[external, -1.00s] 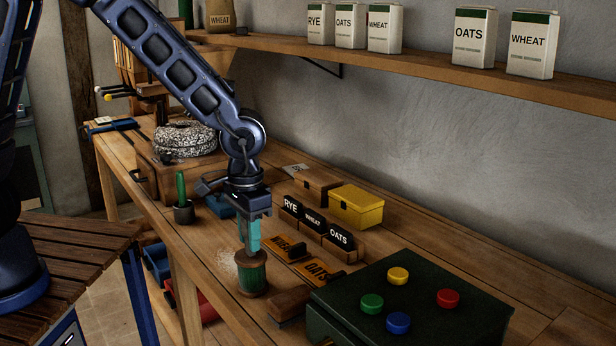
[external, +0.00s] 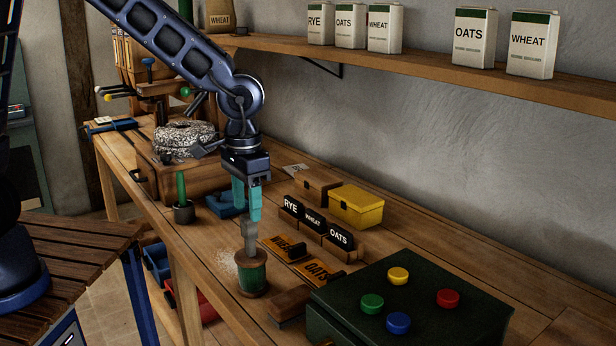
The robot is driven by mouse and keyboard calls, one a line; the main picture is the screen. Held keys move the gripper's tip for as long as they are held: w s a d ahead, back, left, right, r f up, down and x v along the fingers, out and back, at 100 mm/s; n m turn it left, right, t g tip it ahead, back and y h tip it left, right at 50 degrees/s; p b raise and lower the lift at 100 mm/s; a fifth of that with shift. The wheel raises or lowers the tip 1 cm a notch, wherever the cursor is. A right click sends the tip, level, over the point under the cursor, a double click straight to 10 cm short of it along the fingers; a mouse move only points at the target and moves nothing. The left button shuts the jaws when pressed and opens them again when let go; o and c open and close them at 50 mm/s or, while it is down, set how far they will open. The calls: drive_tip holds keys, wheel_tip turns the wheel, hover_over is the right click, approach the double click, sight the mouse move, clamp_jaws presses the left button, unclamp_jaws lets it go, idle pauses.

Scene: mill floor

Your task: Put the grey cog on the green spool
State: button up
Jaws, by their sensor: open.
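The green spool (external: 251,279), with brown wooden ends, stands upright on the workbench near its front edge. A narrow grey piece (external: 250,238), which looks like the grey cog, stands on the spool's top end. Its outline is small and I cannot make out teeth. My gripper (external: 247,212) points straight down above the spool, its two teal fingers apart. The fingertips are at about the height of the grey piece's upper end. I cannot tell whether the right finger touches it.
Orange label plates (external: 318,271) and a dark green box (external: 415,305) with coloured knobs lie right of the spool. A dark pot with a green rod (external: 182,190) and a blue item (external: 222,205) stand behind it. A yellow box (external: 355,206) sits near the wall.

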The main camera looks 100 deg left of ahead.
wheel_tip(320, 180, up, 5)
drive_tip(key=shift+f, duration=0.1)
drive_tip(key=s+d+r+m+t, duration=0.1)
drive_tip(key=s+d+r+m, duration=0.2)
drive_tip(key=s, duration=0.7)
drive_tip(key=s+d+r+m+t, duration=0.2)
drive_tip(key=s+d+r, duration=0.3)
drive_tip(key=s, duration=0.6)
drive_tip(key=s+d+r+m+t, duration=0.1)
drive_tip(key=s+d+r+m, duration=0.2)
drive_tip(key=s, duration=0.8)
drive_tip(key=shift+d+r+m+t, duration=0.3)
drive_tip(key=shift+d+r+m, duration=0.15)
drive_tip(key=shift+d, duration=0.5)
